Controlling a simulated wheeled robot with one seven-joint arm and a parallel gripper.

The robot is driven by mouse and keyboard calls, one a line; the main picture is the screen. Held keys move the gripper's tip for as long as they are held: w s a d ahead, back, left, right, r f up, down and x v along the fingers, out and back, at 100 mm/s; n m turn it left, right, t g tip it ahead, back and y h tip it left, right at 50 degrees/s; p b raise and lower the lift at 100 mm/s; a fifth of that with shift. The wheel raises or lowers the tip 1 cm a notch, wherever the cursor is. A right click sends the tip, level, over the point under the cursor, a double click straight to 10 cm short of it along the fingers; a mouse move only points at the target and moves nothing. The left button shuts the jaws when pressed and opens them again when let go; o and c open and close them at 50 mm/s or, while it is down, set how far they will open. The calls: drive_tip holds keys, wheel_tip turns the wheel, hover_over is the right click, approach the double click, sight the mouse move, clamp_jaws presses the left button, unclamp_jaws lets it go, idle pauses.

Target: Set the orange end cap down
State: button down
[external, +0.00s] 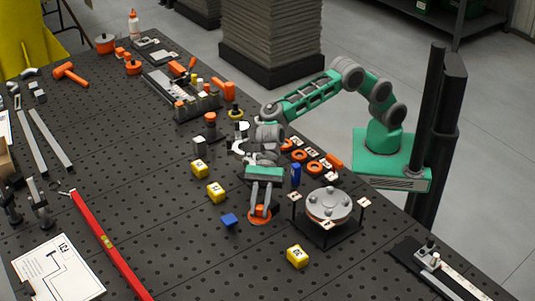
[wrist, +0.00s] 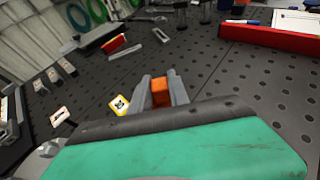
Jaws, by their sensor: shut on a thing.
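The orange end cap (external: 260,217) has a wide round flange and a narrower upper part. My gripper (external: 261,207) points down and is shut on its upper part, with a finger on each side. The flange is at or very near the perforated black table top; I cannot tell whether it touches. In the wrist view the orange end cap (wrist: 161,92) shows between the two grey fingers of my gripper (wrist: 162,90), and its lower part is hidden.
A small blue block (external: 229,220) lies just left of the cap. Yellow cubes stand nearby, one (external: 216,191) behind left and one (external: 297,256) in front right. A round silver part on a black stand (external: 325,205) is to the right. A red level (external: 110,245) lies farther left.

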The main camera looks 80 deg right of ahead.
drive_tip(key=a+f, duration=0.1)
drive_tip(key=w+a+f, duration=0.1)
drive_tip(key=f, duration=0.1)
drive_tip(key=w+a+f, duration=0.1)
drive_tip(key=f, duration=0.1)
drive_tip(key=shift+w+a+f, duration=0.15)
drive_tip(key=shift+w, duration=0.05)
drive_tip(key=shift+f+p, duration=0.5)
drive_tip(key=shift+f, duration=0.9)
drive_tip(key=shift+f, duration=0.65)
drive_tip(key=c, duration=1.3)
unclamp_jaws()
drive_tip(key=shift+o, duration=0.2)
drive_tip(key=shift+r, duration=0.1)
drive_tip(key=shift+r, duration=0.35)
drive_tip(key=b+v, duration=0.1)
drive_tip(key=v, duration=1.1)
drive_tip(key=shift+r, duration=0.2)
